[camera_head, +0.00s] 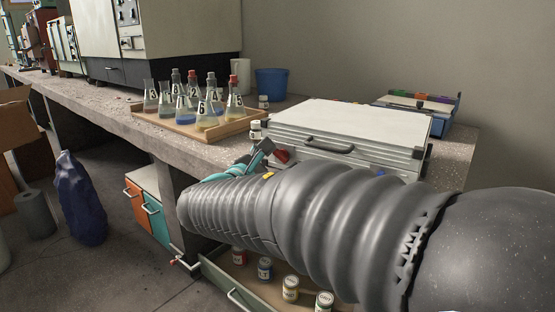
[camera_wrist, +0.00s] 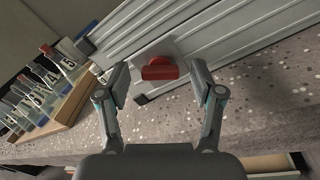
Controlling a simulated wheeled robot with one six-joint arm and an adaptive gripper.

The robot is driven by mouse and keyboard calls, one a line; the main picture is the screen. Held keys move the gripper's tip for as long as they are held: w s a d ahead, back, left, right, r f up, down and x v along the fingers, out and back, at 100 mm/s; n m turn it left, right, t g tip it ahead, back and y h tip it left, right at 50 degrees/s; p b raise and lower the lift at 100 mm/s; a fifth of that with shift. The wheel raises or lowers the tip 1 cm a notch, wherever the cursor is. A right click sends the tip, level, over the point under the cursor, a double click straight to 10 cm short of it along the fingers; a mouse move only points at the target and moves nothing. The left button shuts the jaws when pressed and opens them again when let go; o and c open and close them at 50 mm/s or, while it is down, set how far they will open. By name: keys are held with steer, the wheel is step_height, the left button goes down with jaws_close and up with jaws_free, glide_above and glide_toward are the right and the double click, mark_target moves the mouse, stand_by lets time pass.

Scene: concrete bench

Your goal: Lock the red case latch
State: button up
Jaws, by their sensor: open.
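A closed silver case (camera_head: 375,125) with a dark handle lies on the concrete bench. Its red latch (camera_head: 281,156) shows on the front face, left of the handle. The red latch also shows in the wrist view (camera_wrist: 160,69), on a pale plate, with its wide part across the picture. My gripper (camera_wrist: 158,85) is open, with one finger on each side of the latch and a gap to both. In the head view my gripper (camera_head: 262,150) is beside the latch, partly hidden by my arm. A blue part (camera_head: 381,173) shows at the case's right front.
A wooden tray (camera_head: 160,128) of numbered flasks stands left of the case. A small white jar (camera_head: 256,130) stands between them. A blue bin (camera_head: 271,83) and a blue box (camera_head: 440,120) are behind. An open drawer (camera_head: 222,272) with jars is below the bench.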

steer(key=shift+w, duration=0.1)
steer(key=c, duration=1.1)
steer(key=shift+r, duration=0.1)
steer(key=shift+c, duration=0.2)
steer(key=shift+p, duration=0.4)
steer(key=shift+r+n+p, duration=0.15)
steer(key=shift+n+p, duration=0.55)
steer(key=shift+p, duration=0.1)
steer(key=n+p, duration=0.2)
steer(key=p, duration=0.1)
steer(key=n+p, duration=0.2)
steer(key=p, duration=0.1)
steer(key=shift+n, duration=0.3)
steer(key=shift+f, duration=0.2)
